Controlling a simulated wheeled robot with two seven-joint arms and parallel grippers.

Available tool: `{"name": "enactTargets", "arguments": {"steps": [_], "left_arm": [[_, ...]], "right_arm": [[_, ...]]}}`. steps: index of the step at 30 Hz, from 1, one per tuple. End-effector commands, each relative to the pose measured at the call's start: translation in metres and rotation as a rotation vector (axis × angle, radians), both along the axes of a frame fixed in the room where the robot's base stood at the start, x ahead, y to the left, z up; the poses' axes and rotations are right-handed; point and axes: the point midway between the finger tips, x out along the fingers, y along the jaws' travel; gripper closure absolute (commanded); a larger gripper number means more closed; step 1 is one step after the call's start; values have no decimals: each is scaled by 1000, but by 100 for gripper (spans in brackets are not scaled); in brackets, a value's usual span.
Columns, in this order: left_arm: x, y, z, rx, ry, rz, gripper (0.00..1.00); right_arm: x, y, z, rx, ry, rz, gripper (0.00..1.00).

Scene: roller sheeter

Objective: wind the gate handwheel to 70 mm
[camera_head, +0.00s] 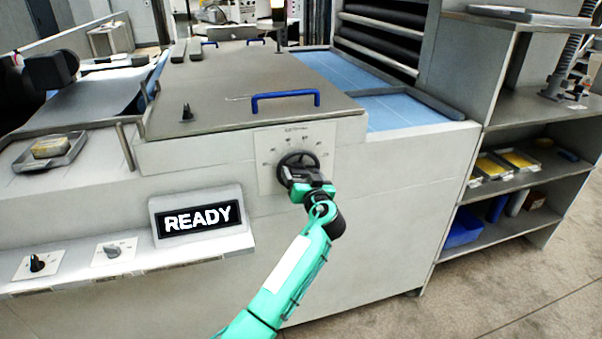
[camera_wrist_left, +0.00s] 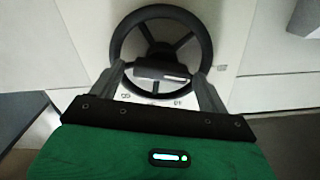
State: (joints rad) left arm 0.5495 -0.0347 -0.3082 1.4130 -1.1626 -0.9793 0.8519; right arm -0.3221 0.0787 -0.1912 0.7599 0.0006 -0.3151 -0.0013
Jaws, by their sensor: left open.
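The gate handwheel (camera_head: 297,166) is a black spoked wheel on a pale dial plate (camera_head: 268,178) on the front of the machine. Small marks ring it, too small to read. My left gripper (camera_head: 300,186) is at the wheel's lower edge, with the green arm below it. In the left wrist view the handwheel (camera_wrist_left: 160,12) fills the top middle, and my left gripper (camera_wrist_left: 163,76) has its two fingers spread at the lower rim, one on each side of the hub. Contact with the rim cannot be told. My right gripper is not in view.
A lit READY display (camera_head: 198,219) and two small knobs sit left of the wheel. A blue handle (camera_head: 286,97) stands on the grey cover above. Shelves (camera_head: 535,160) with trays stand at the right. The front panel right of the wheel is clear.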

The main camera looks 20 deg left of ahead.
Motion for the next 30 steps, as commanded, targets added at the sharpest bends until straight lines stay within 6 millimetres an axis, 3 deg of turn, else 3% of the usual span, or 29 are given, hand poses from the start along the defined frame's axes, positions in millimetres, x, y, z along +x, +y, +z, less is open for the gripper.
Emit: {"name": "enactTargets", "arguments": {"steps": [3,10,20,30], "left_arm": [[0,0,0,0,0,0,22],[0,0,0,0,0,0,66],[0,0,0,32,22,-1,66],[1,-2,-1,216,146,-1,66]], "right_arm": [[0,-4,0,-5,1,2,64],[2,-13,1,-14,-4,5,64],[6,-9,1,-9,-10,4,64],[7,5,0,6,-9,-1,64]]}}
